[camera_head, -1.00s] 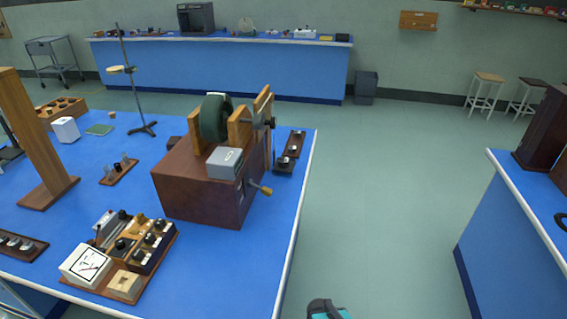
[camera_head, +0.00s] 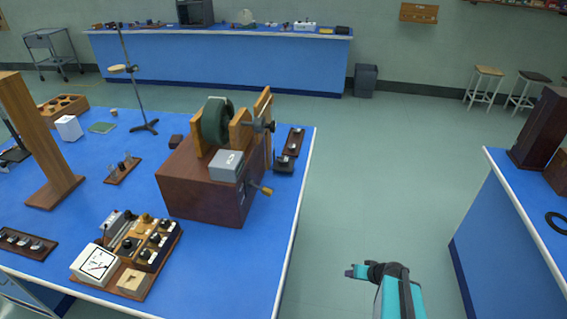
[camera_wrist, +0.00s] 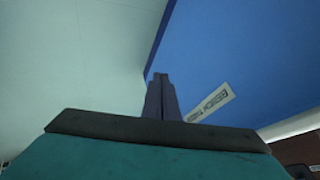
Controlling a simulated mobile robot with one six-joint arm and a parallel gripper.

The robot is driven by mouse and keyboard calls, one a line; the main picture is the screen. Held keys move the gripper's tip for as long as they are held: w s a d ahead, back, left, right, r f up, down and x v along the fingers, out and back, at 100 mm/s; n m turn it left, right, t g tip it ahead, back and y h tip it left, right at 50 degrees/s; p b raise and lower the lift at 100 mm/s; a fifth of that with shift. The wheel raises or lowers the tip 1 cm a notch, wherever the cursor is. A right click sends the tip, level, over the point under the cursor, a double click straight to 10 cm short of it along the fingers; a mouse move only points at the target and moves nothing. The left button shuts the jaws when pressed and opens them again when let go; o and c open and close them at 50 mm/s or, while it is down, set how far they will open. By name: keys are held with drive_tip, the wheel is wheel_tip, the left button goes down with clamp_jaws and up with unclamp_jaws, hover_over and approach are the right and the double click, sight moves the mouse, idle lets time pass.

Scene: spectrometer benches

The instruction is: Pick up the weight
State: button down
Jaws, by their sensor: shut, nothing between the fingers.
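I cannot tell for sure which thing is the weight. A grey block (camera_head: 227,165) with a pale label sits on the front of the brown wooden apparatus (camera_head: 200,192) on the left bench. A small dark brown block (camera_head: 176,142) lies behind that apparatus. My gripper (camera_head: 350,271) is over the floor aisle, right of the left bench, pointing left and touching nothing. In the wrist view its fingers (camera_wrist: 160,80) are together and empty, in front of a blue bench side with a white label (camera_wrist: 211,103).
The left blue bench (camera_head: 262,262) also holds a meter board (camera_head: 133,283), a tall wooden post (camera_head: 38,140) and a retort stand (camera_head: 131,85). The right bench (camera_head: 500,210) carries a black ring (camera_head: 557,222) and dark wooden boxes. The aisle floor between them is clear.

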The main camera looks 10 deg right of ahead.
drive_tip(key=d+r+m+t+h+p, duration=0.1)
drive_tip(key=d+r+h, duration=0.1)
drive_tip(key=d+r, duration=0.45)
drive_tip(key=s+d+r+m+t+h+p, duration=0.1)
drive_tip(key=d+r+t+h, duration=0.15)
drive_tip(key=d, duration=0.65)
drive_tip(key=d+r+m+t+h+p, duration=0.1)
drive_tip(key=d+r, duration=0.4)
drive_tip(key=d, duration=0.3)
drive_tip(key=s+d+r+m+h+p, duration=0.1)
drive_tip(key=s+d+r+h, duration=0.2)
drive_tip(key=d, duration=0.6)
drive_tip(key=s+d+r+m+g+h+p, duration=0.1)
drive_tip(key=s+d+r+h, duration=0.3)
drive_tip(key=s+d+r, duration=0.4)
drive_tip(key=shift+s+d+m, duration=0.35)
drive_tip(key=shift+s+m, duration=0.25)
drive_tip(key=c, duration=2.5)
unclamp_jaws()
drive_tip(key=shift+g, duration=0.25)
